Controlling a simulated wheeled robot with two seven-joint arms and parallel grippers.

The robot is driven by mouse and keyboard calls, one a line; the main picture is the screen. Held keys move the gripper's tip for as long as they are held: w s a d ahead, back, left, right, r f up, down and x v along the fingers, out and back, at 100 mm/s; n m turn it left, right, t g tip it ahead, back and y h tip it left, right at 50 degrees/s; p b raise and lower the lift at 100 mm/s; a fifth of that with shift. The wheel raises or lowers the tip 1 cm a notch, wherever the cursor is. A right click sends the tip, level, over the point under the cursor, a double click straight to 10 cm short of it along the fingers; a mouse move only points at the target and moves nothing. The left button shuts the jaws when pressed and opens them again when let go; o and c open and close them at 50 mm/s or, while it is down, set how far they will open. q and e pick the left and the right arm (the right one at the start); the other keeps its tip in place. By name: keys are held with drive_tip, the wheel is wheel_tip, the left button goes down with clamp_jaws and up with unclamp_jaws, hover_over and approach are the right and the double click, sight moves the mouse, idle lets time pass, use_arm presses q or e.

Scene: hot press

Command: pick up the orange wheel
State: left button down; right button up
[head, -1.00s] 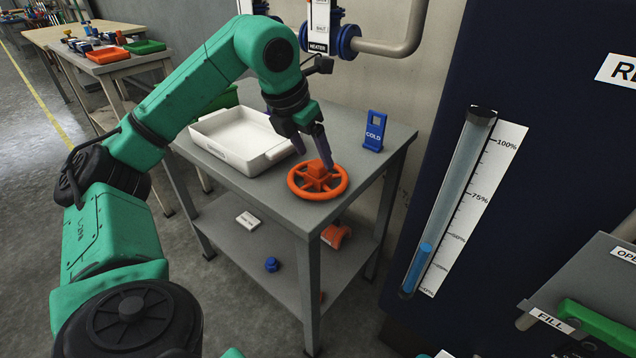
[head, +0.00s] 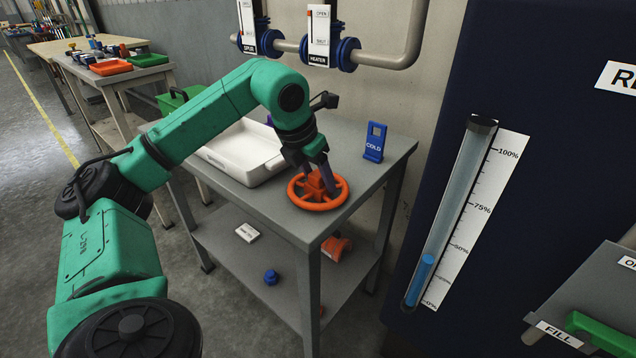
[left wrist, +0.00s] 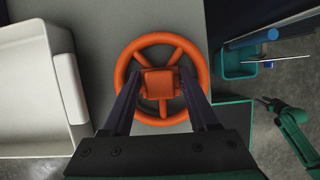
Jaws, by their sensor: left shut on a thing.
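The orange wheel (head: 300,197) lies flat on the grey table (head: 258,196), near its front right part. It has a round rim, spokes and a raised square hub. My left gripper (head: 317,176) reaches down over it from above. In the left wrist view my left gripper (left wrist: 161,88) has one finger on each side of the hub of the orange wheel (left wrist: 161,43), shut on it. The wheel appears to rest on the tabletop still.
A white tray (head: 240,172) stands left of the wheel. The lower shelf holds a white block (head: 247,233), a blue knob (head: 271,277) and an orange part (head: 338,246). A dark machine with a gauge (head: 450,215) stands right.

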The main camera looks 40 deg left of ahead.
use_arm(q)
drive_tip(key=shift+r, duration=0.6)
wheel_tip(320, 180, up, 11)
drive_tip(key=p, duration=0.5)
wheel_tip(320, 180, up, 8)
drive_tip(key=p, duration=0.4)
hover_over(318, 173)
use_arm(e)
drive_tip(key=s+d+r, duration=0.2)
drive_tip(key=s, duration=0.8)
drive_tip(key=shift+r, duration=0.2)
use_arm(q)
drive_tip(key=shift+f, duration=0.15)
